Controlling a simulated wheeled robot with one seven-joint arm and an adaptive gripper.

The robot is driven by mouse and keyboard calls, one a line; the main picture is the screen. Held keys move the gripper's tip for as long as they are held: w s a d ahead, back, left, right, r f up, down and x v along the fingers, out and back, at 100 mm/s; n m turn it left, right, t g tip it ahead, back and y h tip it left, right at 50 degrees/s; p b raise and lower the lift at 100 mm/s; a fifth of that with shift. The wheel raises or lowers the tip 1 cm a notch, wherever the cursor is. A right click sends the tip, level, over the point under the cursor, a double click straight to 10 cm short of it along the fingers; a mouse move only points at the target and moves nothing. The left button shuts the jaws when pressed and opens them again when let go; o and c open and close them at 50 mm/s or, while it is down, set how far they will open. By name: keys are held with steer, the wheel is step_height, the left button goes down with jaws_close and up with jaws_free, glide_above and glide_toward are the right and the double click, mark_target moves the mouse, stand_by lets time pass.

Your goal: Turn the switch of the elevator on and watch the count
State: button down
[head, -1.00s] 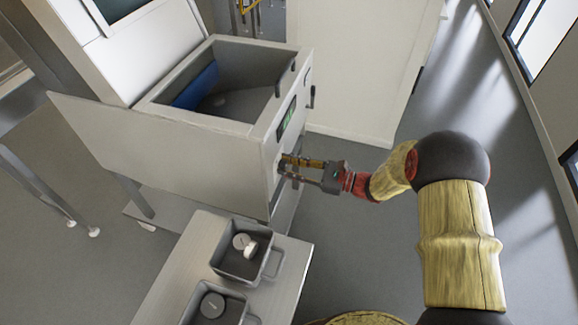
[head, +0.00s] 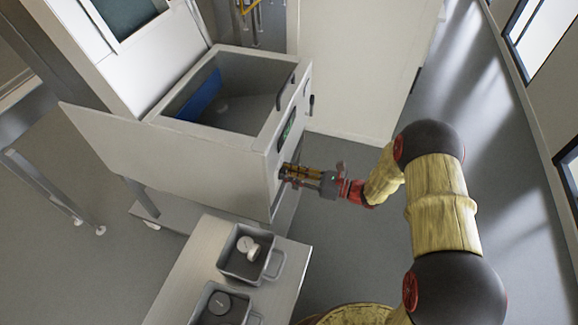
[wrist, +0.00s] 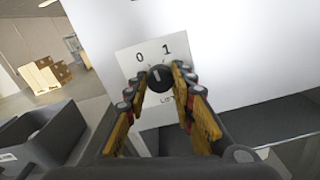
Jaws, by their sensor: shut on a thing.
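The elevator switch is a round black knob (wrist: 159,79) on a white plate (wrist: 134,62) marked 0 and 1, with lettering partly hidden below. A pale mark on the knob points roughly up; I cannot tell whether it favours 0 or 1. My gripper (wrist: 160,75) is shut on the knob, one finger on each side. In the head view my gripper (head: 286,173) reaches the front face of the white machine (head: 215,165), where the knob itself is hidden. A small display with green figures (head: 287,130) sits above it; the count is too small to read.
The machine's open grey bin (head: 245,75) holds a pale piece and a blue panel. Below, a light table (head: 190,270) carries grey trays (head: 243,282) with round pieces. Open floor (head: 340,215) lies right of the machine. Cardboard boxes (wrist: 45,75) stand far left in the wrist view.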

steer(key=shift+r+m+p, duration=0.1)
steer(key=shift+m+p, duration=3.05)
steer(key=shift+m, duration=0.25)
steer(key=c, duration=1.5)
jaws_free()
steer(key=shift+d, duration=0.15)
steer(key=v, duration=1.1)
steer(key=shift+d, duration=0.4)
steer(key=shift+s, duration=0.1)
